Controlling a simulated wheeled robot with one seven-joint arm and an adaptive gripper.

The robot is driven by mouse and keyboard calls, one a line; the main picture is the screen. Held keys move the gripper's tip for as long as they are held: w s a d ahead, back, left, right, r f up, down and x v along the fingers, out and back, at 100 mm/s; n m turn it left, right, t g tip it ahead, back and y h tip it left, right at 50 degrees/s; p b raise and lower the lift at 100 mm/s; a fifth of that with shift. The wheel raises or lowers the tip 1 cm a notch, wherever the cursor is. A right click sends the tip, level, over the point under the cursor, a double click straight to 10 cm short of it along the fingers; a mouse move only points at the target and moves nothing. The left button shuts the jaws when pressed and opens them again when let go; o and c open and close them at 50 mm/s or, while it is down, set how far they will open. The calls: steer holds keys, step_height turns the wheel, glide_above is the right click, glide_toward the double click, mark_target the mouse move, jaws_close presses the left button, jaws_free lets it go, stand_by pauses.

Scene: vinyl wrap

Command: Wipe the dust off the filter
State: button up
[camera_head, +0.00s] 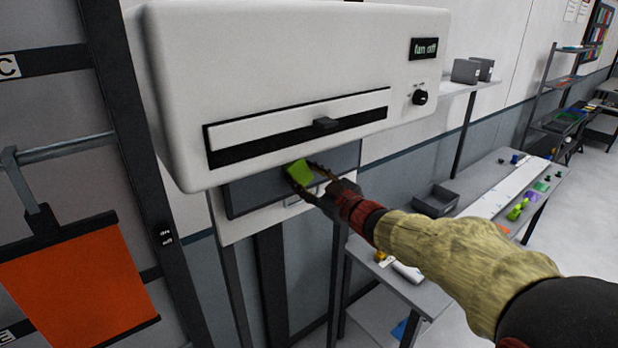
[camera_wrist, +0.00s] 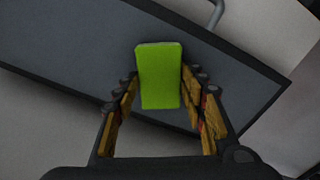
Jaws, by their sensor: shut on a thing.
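A bright green block (camera_head: 299,180), likely a sponge, is held between the fingers of my gripper (camera_head: 303,172). In the wrist view the green block (camera_wrist: 160,75) stands out past the fingertips of my gripper (camera_wrist: 163,92). A dark grey rectangular panel (camera_head: 255,193), which looks like the filter, sits in a pale frame under the white machine. The green block is in front of this panel; I cannot tell whether it touches. The panel fills much of the wrist view (camera_wrist: 85,55). I cannot make out distinct dust on it.
The white machine (camera_head: 270,65) overhangs the panel, with a slot, a knob (camera_head: 419,97) and a small display (camera_head: 424,48). An orange sheet (camera_head: 80,290) hangs at the left. A table with small items (camera_head: 490,195) and a grey bin (camera_head: 436,200) stands at the right.

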mark_target(278, 172)
steer(key=shift+s+a+b, duration=0.45)
steer(key=shift+s+a, duration=0.05)
steer(key=shift+a, duration=0.25)
steer(key=shift+s+a+b, duration=0.45)
steer(key=shift+a, duration=0.25)
steer(key=shift+s+a+b, duration=0.45)
steer(key=shift+s+a, duration=0.05)
steer(key=shift+a, duration=0.25)
steer(key=shift+w+d+r+p, duration=0.3)
steer(key=shift+w+d+p, duration=0.2)
steer(key=shift+d, duration=0.25)
steer(key=shift+w+d+r+p, duration=0.3)
steer(key=shift+w+d+p, duration=0.1)
steer(key=shift+d+p, duration=0.25)
steer(key=shift+w+d+p, duration=0.6)
steer(key=shift+w+d, duration=0.6)
steer(key=shift+d, duration=0.55)
steer(key=shift+w+d+p, duration=0.65)
steer(key=shift+w+d, duration=0.55)
steer(key=shift+d, duration=0.55)
steer(key=shift+w+d+p, duration=0.6)
steer(key=shift+w+d, duration=0.6)
steer(key=shift+d, duration=0.55)
steer(key=shift+s+a, duration=0.1)
